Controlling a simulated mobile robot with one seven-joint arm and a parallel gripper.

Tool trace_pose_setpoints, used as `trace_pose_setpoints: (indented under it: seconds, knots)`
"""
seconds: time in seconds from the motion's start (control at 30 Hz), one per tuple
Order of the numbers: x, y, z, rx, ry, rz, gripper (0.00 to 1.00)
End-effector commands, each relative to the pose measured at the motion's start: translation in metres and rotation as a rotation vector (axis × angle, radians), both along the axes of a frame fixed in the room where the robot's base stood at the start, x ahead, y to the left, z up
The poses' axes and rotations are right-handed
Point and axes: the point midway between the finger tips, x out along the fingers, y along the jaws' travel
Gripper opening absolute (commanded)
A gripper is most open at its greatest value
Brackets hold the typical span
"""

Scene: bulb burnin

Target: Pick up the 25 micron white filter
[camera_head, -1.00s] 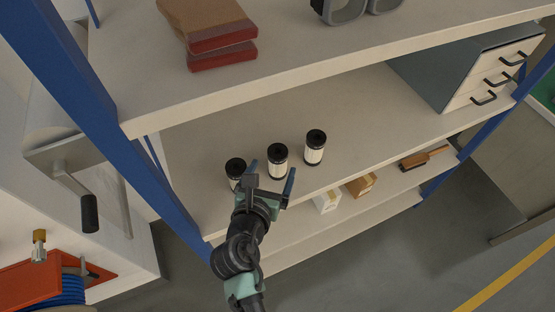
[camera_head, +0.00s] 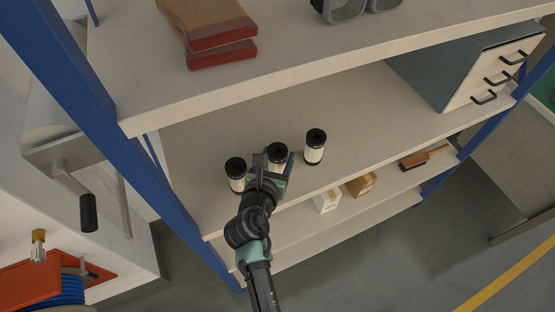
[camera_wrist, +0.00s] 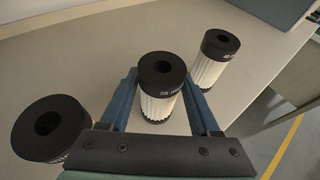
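Three white pleated filters with black caps stand upright in a row on the middle shelf. The middle filter (camera_head: 278,151) is partly hidden by my gripper in the head view. In the wrist view its cap band reads "25" (camera_wrist: 160,85), with the rest cut off. The left filter (camera_head: 236,174) and the right filter (camera_head: 315,147) stand apart from it; the right one's print is too small to read. My gripper (camera_wrist: 165,100) is open, with its blue fingers on either side of the middle filter. I cannot tell whether they touch it.
The left filter (camera_wrist: 50,128) is close outside my left finger. A drawer cabinet (camera_head: 470,75) stands at the right. The shelf between the right filter and cabinet is clear.

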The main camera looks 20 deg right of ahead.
Motion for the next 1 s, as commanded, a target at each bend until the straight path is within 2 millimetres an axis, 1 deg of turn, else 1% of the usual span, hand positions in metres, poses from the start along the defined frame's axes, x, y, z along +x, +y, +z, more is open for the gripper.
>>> trace_pose_setpoints:
  seconds: [0.03, 0.17, 0.2, 0.27, 0.3, 0.33, 0.53, 0.63, 1.0]
  knots:
    - [0.0, 0.0, 0.0, 0.0, 0.0, 0.0, 0.52]
    - [0.0, 0.0, 0.0, 0.0, 0.0, 0.0, 0.29]
    - [0.0, 0.0, 0.0, 0.0, 0.0, 0.0, 0.21]
    - [0.0, 0.0, 0.0, 0.0, 0.0, 0.0, 0.11]
    - [0.0, 0.0, 0.0, 0.0, 0.0, 0.0, 0.04]
    - [0.0, 0.0, 0.0, -0.001, -0.001, 0.0, 0.02]
    - [0.0, 0.0, 0.002, -0.001, -0.001, 0.0, 0.02]
    - [0.0, 0.0, 0.01, 0.0, -0.002, -0.002, 0.01]
    - [0.0, 0.0, 0.081, -0.001, -0.005, 0.0, 0.01]
